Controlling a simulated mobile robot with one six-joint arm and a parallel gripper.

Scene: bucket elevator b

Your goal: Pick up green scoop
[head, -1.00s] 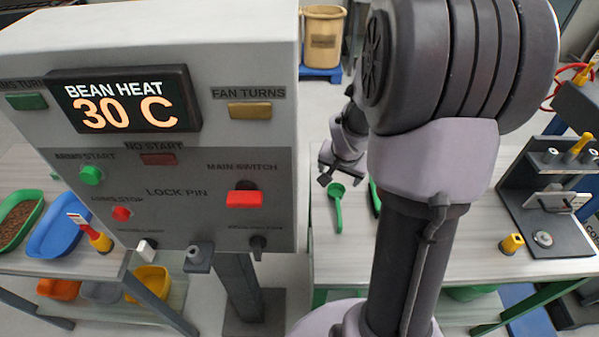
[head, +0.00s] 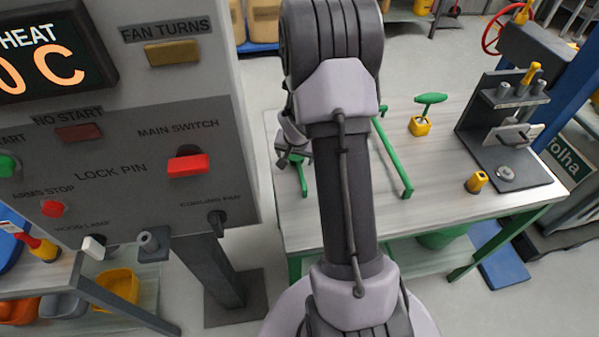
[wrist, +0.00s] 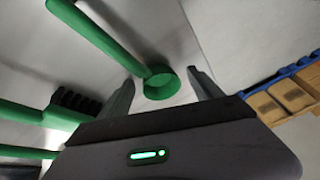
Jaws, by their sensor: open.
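The green scoop (head: 303,182) lies on the table, mostly hidden behind my gripper (head: 291,156) in the head view; a piece of its handle shows below the jaws. In the wrist view the round cup of the scoop (wrist: 160,84) appears between the two fingertips of my open gripper (wrist: 162,76). Its long handle runs to the upper left, outside the jaws. The jaws hold nothing. I cannot tell how far the fingertips are from the cup or the tabletop.
A green frame bar (head: 395,160) lies right of my arm on the table (head: 450,195). A grey control panel (head: 130,190) stands close on the left.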

